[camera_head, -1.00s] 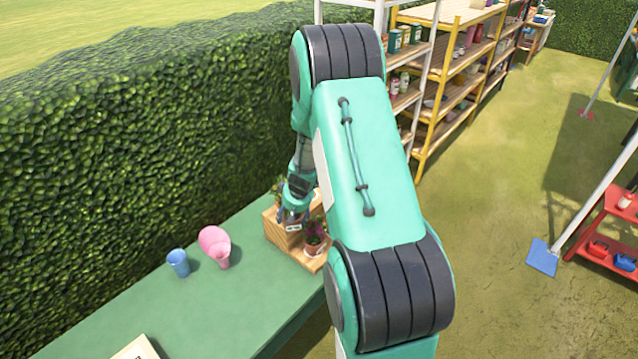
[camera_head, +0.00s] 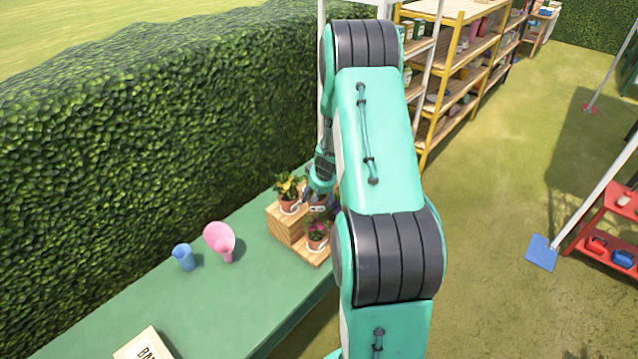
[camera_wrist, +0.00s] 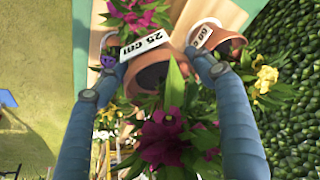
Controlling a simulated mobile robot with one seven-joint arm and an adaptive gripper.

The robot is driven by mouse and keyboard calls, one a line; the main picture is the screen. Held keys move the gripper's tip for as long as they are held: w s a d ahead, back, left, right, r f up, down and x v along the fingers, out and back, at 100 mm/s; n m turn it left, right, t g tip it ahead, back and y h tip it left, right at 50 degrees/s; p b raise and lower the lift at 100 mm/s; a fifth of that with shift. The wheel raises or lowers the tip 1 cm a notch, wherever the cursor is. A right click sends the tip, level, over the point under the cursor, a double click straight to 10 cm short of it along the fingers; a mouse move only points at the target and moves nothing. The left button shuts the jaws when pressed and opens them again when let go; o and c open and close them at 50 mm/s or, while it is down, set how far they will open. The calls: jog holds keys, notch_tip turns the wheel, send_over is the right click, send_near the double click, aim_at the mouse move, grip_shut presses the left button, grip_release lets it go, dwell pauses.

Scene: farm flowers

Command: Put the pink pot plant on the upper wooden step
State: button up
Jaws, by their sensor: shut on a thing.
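In the wrist view my gripper (camera_wrist: 152,66) is shut on a brown pot with magenta flowers, the pink pot plant (camera_wrist: 165,140); the flowers are nearest the camera. A white 25 cm tag lies by the left finger. In the head view my gripper (camera_head: 320,188) is partly hidden by my arm, over the right part of the wooden steps (camera_head: 284,228). A yellow-flowered pot plant (camera_head: 289,190) stands on the upper step, just left of the gripper. Another pink-flowered pot (camera_head: 317,232) stands on the lower step. Whether the held pot touches the step cannot be told.
The steps stand on a green table (camera_head: 225,300) beside a hedge (camera_head: 150,130). A blue cup (camera_head: 183,257) and a pink watering-can-like vessel (camera_head: 220,240) stand to the left. Shelves (camera_head: 465,70) are behind.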

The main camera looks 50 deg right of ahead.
jog(key=shift+w+d, duration=0.1)
jog(key=shift+w, duration=0.05)
jog(key=w+d+f+p, duration=0.1)
jog(key=w+d+p, duration=0.3)
jog(key=w+d, duration=0.6)
jog(key=shift+w+f+p, duration=0.2)
jog(key=shift+w+p, duration=0.15)
jog(key=shift+w, duration=0.7)
jog(key=shift+f+p, duration=0.4)
jog(key=shift+f, duration=1.35)
jog(key=shift+f, duration=0.15)
jog(key=o, duration=1.6)
jog(key=shift+c, duration=0.2)
jog(key=shift+r, duration=0.2)
